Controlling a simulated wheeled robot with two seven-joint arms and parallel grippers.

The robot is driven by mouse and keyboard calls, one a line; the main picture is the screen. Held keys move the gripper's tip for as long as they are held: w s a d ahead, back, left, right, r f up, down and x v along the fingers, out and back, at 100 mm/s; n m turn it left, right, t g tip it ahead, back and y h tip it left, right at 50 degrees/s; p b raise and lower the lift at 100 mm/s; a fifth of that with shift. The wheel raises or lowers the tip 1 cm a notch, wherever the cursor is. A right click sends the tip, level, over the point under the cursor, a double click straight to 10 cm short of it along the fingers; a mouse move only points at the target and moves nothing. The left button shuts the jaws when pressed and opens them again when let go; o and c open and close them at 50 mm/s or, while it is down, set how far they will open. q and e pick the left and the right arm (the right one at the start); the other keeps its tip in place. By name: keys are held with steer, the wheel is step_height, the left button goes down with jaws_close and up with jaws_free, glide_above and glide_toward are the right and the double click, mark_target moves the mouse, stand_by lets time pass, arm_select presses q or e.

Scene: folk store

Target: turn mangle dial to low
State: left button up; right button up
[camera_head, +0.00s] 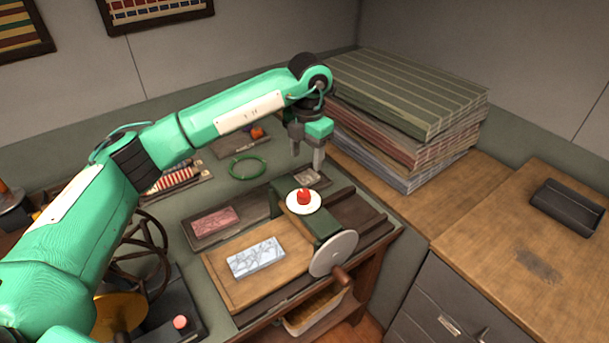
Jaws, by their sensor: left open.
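The mangle (325,228) is a green block-shaped housing on the worktable, with a pale round crank wheel (333,254) on its front side. On its top is a white round plate (302,207) with a red knob (304,195), which looks like the dial. Any marks on the dial are too small to read. My left gripper (307,162) points down with its fingers apart and empty. In the picture it is just above and behind the red knob, apart from it. My right gripper is not in view.
A tall stack of folded cloths (408,95) stands right of my left gripper. A wooden board (228,291) bears a pale patterned block (255,258). A pink block (214,220) and green ring (247,167) lie nearby. A black tray (568,207) sits on the right counter.

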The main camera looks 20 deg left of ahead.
mark_target(304, 193)
arm_select(q)
steer(key=f+p, duration=0.1)
steer(key=f, duration=0.2)
steer(key=f+p, duration=0.2)
steer(key=f, duration=0.2)
steer(key=f+p, duration=0.2)
steer(key=f, duration=0.2)
steer(key=shift+a, duration=0.3)
steer(key=shift+s+f+p, duration=0.1)
steer(key=shift+f+p, duration=0.25)
steer(key=shift+f, duration=0.65)
steer(key=c, duration=1)
steer(key=shift+o, duration=0.2)
